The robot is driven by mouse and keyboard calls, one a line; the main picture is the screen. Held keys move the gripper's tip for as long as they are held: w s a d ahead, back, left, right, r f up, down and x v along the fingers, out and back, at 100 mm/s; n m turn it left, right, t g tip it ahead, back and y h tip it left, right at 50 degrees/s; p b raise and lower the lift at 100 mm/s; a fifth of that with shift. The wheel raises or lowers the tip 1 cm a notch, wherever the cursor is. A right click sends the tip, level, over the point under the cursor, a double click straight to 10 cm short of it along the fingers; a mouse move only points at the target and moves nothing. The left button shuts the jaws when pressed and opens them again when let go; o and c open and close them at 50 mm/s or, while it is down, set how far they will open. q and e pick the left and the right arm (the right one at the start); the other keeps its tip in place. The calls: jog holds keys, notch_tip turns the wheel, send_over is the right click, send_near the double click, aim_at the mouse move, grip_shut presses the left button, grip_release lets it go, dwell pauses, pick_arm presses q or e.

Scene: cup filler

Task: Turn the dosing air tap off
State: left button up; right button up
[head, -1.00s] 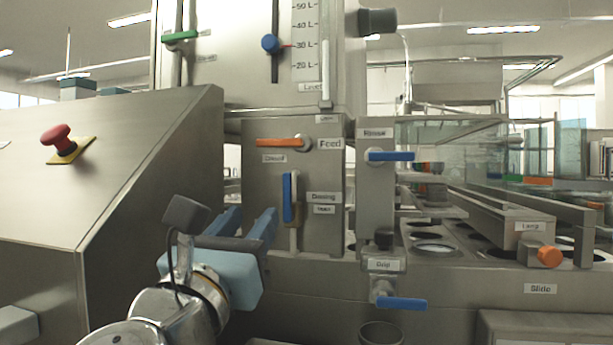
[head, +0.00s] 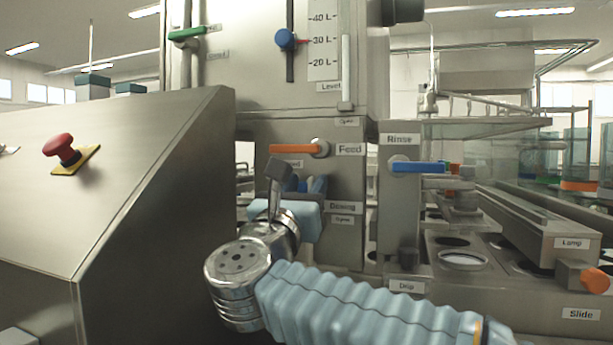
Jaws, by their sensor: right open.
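The panel with the "Dosing" label (head: 342,207) stands in the middle of the head view, below the orange Feed handle (head: 293,149). The blue dosing tap handle sits just left of that label and is mostly hidden behind my right gripper (head: 305,186). My right gripper is open, with its fingers pointing at the panel at the handle's place. I cannot tell whether the fingers touch the handle or stand on both sides of it. My left gripper is not in view.
A blue Rinse handle (head: 417,167) sticks out to the right of the dosing panel. A sloped steel console with a red button (head: 62,150) fills the left. My right arm covers the lower middle.

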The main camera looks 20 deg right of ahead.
jog(key=shift+w+d+r, duration=0.15)
jog(key=shift+w+d, duration=0.1)
jog(key=shift+w, duration=0.1)
jog(key=shift+c, duration=0.3)
grip_shut()
